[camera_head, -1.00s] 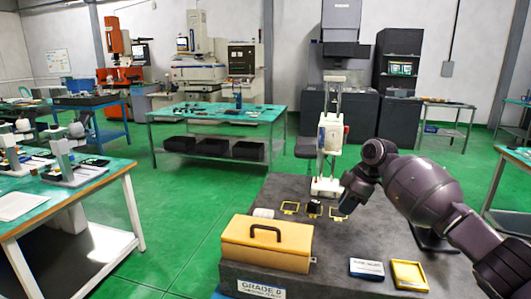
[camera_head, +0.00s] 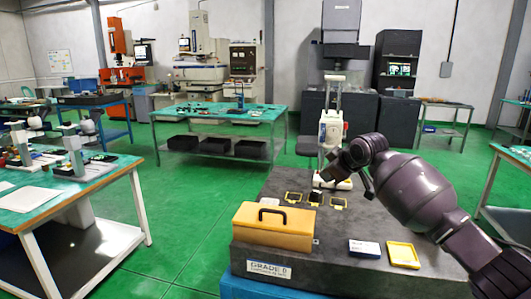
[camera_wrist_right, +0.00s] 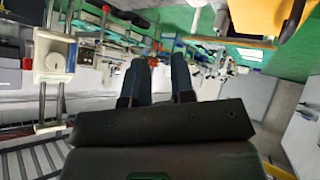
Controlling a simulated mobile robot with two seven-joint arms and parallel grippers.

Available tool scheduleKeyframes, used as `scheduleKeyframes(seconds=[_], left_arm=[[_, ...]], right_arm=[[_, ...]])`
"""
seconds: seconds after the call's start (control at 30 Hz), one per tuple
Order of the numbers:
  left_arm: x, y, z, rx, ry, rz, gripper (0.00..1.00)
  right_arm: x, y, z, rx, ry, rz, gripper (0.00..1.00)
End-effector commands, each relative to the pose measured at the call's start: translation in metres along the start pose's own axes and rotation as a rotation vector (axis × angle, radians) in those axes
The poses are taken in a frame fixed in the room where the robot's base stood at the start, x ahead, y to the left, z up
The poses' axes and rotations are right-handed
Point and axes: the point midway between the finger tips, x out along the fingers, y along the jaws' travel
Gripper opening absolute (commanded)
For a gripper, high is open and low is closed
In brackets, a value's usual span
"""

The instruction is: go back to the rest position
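My right arm comes in from the right in the head view. Its gripper (camera_head: 328,174) is raised above the far part of the dark granite plate (camera_head: 345,226), in front of the white column stand (camera_head: 331,135). In the right wrist view the two fingers (camera_wrist_right: 160,78) stand apart with nothing between them. My left gripper is not in view.
On the plate are a yellow-orange case (camera_head: 272,229), small yellow frames (camera_head: 293,198), a dark blue-and-white box (camera_head: 364,248) and a yellow tray (camera_head: 402,255). Left stands a bench (camera_head: 110,175) with instruments. Green floor (camera_head: 190,215) lies free between them.

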Motion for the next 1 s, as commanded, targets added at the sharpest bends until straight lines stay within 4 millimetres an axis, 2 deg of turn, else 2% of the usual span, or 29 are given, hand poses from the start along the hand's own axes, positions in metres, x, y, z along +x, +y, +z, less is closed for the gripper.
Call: scheduleKeyframes(seconds=[0.17,0.37,0.67,1.0], left_arm=[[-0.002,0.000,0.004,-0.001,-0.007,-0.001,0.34],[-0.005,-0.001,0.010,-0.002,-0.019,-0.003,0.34],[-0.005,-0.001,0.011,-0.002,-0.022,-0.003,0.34],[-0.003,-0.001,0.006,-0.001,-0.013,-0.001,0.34]], right_arm=[[0.012,-0.025,0.007,0.059,0.150,0.117,0.23],[0.018,-0.062,0.037,0.139,0.296,0.204,0.23],[0.012,-0.121,0.105,0.255,0.435,0.289,0.23],[-0.014,-0.190,0.203,0.373,0.467,0.373,0.23]])
